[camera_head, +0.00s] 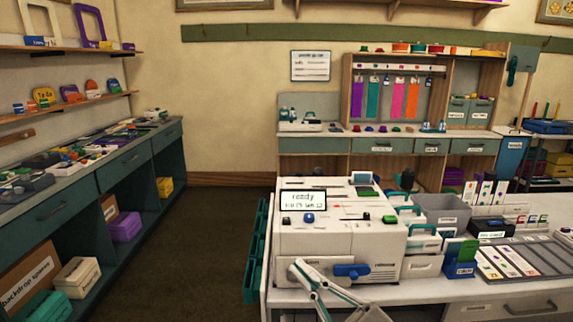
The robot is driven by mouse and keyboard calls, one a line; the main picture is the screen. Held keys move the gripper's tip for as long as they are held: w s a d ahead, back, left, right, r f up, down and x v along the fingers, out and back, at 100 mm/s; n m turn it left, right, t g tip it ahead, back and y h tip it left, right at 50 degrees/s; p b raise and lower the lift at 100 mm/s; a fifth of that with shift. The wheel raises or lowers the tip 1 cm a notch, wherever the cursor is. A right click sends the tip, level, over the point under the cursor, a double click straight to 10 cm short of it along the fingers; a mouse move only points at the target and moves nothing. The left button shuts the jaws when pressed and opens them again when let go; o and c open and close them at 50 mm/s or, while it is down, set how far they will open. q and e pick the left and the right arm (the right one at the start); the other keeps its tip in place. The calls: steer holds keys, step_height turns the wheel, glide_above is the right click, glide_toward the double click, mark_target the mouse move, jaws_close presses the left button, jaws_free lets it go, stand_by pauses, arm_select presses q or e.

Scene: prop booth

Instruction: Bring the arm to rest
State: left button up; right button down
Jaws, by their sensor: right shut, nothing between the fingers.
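My right gripper (298,268) shows at the bottom centre as slim pale fingers with dark teal edging. It is shut and holds nothing. It is in front of the lower left front of a white machine (312,243); I cannot tell whether it touches. The wrist behind it runs down to the right and is cut off by the bottom edge. My left gripper is not in view.
The machine stands on a pale counter (420,293) with a small screen (303,200), a grey bin (441,211) and a card tray (515,258). Teal cabinets (120,175) line the left wall. A wooden shelf unit (400,110) stands behind. Open floor (185,245) lies left of the counter.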

steer(key=d+f+m+t+h, duration=0.1)
steer(key=d+f+m+h, duration=0.3)
steer(key=f, duration=0.4)
steer(key=d+f+m+h, duration=0.3)
steer(key=f+m+h, duration=0.1)
steer(key=f, duration=0.4)
steer(key=d+f+m+t+h, duration=0.1)
steer(key=d+f+m+h, duration=0.35)
steer(key=f, duration=0.45)
steer(key=s+d+f+m+g+h, duration=0.1)
steer(key=s+d+f+g+h, duration=0.1)
steer(key=s+f, duration=0.5)
steer(key=s+d+f+m+g+h, duration=0.1)
steer(key=s+d+f+g, duration=0.2)
steer(key=s+f, duration=0.4)
step_height(320, 180, down, 5)
steer(key=shift+s+d+f+m+g+h, duration=0.15)
steer(key=shift+d+m+g+h, duration=0.15)
steer(key=shift+g, duration=0.2)
